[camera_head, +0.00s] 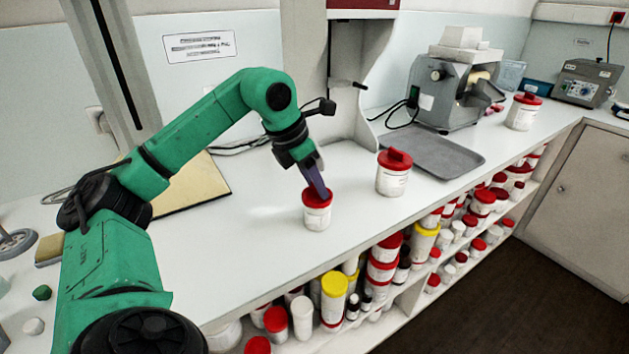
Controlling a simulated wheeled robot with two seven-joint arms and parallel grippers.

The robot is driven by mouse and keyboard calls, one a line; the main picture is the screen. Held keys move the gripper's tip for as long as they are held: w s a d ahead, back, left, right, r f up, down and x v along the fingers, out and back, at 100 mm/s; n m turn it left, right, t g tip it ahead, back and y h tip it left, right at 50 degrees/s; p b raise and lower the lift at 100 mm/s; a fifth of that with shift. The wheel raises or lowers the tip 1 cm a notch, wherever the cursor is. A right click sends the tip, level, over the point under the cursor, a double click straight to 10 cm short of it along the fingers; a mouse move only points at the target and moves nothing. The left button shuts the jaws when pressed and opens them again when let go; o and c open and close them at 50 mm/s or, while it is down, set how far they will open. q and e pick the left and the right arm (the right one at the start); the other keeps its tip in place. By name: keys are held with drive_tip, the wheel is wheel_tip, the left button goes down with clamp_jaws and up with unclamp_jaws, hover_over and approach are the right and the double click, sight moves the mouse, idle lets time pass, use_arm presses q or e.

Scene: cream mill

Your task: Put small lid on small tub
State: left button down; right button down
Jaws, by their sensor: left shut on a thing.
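The small tub (317,219) is white with a label and stands upright on the white bench near its front edge. The small red lid (313,199) is at the top of this tub, level with its rim. I cannot tell whether it is fully seated. My left gripper (321,192) reaches down from above and is shut on the red lid. Its fingers hide part of the lid. My right gripper is not in view.
Another white tub (393,181) with a red lid stands to the right, near a grey tray (432,155). A grey machine (445,95) and a third red-lidded tub (523,114) are farther back. Shelves below hold several containers.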

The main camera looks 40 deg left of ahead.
use_arm(q)
drive_tip(key=shift+f, duration=0.35)
idle(1.0)
unclamp_jaws()
wheel_tip(320, 180, up, 5)
drive_tip(key=p, duration=0.4)
drive_tip(key=shift+f+p, duration=0.2)
drive_tip(key=shift+p, duration=0.1)
clamp_jaws()
idle(1.4)
drive_tip(key=shift+w+p, duration=0.35)
drive_tip(key=shift+p, duration=0.15)
drive_tip(key=shift+f, duration=0.2)
